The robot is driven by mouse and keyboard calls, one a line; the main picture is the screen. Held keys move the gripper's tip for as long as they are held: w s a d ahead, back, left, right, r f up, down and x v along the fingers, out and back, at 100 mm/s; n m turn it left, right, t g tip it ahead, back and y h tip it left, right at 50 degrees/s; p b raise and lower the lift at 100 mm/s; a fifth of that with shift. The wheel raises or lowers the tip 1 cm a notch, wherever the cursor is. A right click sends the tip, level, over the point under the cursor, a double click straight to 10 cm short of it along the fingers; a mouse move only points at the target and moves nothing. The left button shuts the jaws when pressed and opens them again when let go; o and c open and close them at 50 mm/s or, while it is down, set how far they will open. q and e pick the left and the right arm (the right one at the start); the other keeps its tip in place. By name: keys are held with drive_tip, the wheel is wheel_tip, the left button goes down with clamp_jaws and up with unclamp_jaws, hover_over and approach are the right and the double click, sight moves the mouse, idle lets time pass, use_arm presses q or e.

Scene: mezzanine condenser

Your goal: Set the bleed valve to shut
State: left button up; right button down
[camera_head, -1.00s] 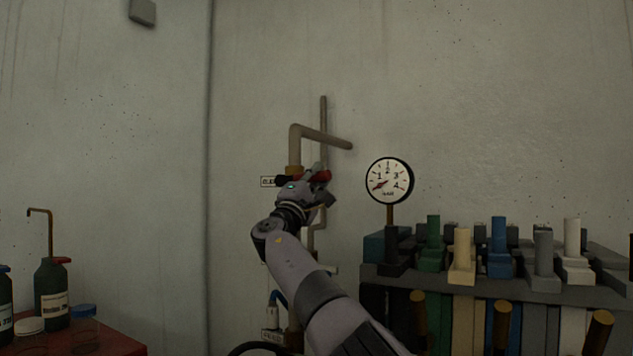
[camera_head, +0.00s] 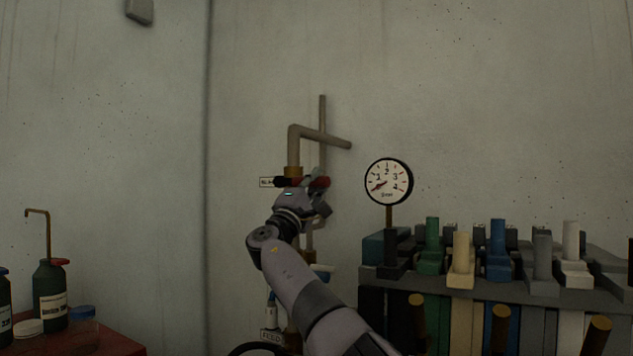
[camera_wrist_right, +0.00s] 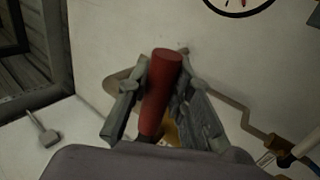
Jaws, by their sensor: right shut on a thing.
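The bleed valve is on the pipe at the wall, with a red handle (camera_head: 319,183) that also shows in the right wrist view (camera_wrist_right: 163,85). In the wrist view the red handle stands between the two fingers of my right gripper (camera_wrist_right: 165,95), which is shut on it. In the head view my right gripper (camera_head: 308,185) covers much of the valve body below the brass fitting (camera_head: 292,171). A small label (camera_head: 266,182) sits left of the valve; its text is hard to read. My left gripper is not in view.
A round pressure gauge (camera_head: 388,182) stands right of the valve. A bank of coloured levers (camera_head: 498,250) fills the right side. A red table (camera_head: 110,343) with bottles (camera_head: 50,292) is at lower left. Another label (camera_head: 271,336) is on the pipework below.

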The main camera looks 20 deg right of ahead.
drive_tip(key=shift+w+f, duration=0.1)
drive_tip(key=shift+f, duration=0.4)
drive_tip(key=c, duration=1.9)
unclamp_jaws()
drive_tip(key=shift+o, duration=1.3)
drive_tip(key=shift+s+r, duration=0.2)
drive_tip(key=shift+o, duration=1.1)
drive_tip(key=shift+r, duration=0.1)
drive_tip(key=shift+a, duration=0.1)
